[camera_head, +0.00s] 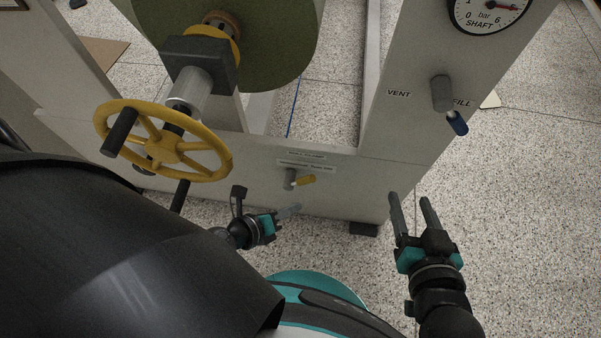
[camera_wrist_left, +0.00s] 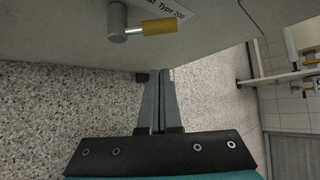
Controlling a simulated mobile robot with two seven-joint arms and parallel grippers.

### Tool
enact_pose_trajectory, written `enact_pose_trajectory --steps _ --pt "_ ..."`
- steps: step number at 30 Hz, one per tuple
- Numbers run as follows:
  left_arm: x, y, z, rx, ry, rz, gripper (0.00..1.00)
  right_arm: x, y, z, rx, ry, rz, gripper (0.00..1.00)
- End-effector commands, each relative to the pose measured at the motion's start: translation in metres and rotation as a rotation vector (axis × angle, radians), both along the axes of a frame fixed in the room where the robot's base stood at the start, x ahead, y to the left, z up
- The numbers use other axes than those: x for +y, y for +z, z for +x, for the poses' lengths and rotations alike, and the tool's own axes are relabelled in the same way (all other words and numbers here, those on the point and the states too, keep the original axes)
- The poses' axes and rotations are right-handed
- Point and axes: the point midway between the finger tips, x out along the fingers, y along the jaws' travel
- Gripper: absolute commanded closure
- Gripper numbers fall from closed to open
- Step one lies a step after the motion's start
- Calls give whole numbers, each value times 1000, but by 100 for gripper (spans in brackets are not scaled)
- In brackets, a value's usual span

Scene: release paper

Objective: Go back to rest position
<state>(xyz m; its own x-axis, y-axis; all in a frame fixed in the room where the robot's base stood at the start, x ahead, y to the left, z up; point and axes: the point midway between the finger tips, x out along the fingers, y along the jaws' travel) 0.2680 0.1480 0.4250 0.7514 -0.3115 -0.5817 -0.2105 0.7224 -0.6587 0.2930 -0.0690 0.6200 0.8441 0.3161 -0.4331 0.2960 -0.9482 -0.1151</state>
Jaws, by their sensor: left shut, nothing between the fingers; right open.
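My left gripper (camera_head: 289,212) is in the lower middle of the head view, in front of the machine's lower panel. Its fingers are shut with nothing between them; they also show shut in the left wrist view (camera_wrist_left: 161,75), pointing toward the floor below the panel edge. It is apart from the yellow-handled valve (camera_head: 297,180), which is just above it in the head view and at the top of the left wrist view (camera_wrist_left: 150,27). My right gripper (camera_head: 408,198) is at the lower right, open and empty, its two fingers apart in front of speckled floor.
A yellow handwheel (camera_head: 213,171) with black grips is on the left. A blue-tipped lever (camera_head: 457,123) between VENT and FILL labels and a pressure gauge (camera_head: 490,8) are at the upper right. A dark roll (camera_head: 290,45) is above. Floor at right (camera_head: 530,200) is clear.

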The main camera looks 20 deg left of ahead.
Motion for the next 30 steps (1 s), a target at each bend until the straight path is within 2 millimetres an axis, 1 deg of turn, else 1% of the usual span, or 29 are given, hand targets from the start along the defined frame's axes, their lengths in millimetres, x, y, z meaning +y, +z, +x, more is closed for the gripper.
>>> enact_pose_trajectory --steps 3,6,14,17,20,23,24,30 --pt "2 4 -7 0 -1 1 100 -2 0 0 13 -2 -8 43" --pt "3 6 -8 -1 -1 0 100 -2 -1 0 18 -2 -11 43" --pt "3 7 -8 -1 4 -5 100 -2 -1 0 19 -2 -11 43" --pt "-2 14 -5 7 55 -65 100 -2 -1 0 19 -2 -11 43" --pt "-13 30 3 29 182 -218 100 -2 -1 0 19 -2 -11 43" --pt "-25 54 12 74 371 -449 100 -2 -1 0 19 -2 -11 43" --pt "-29 64 16 97 450 -553 100 -2 -1 0 19 -2 -11 43" --pt "-46 111 25 251 812 -1066 100 -2 -1 0 19 -2 -11 43"
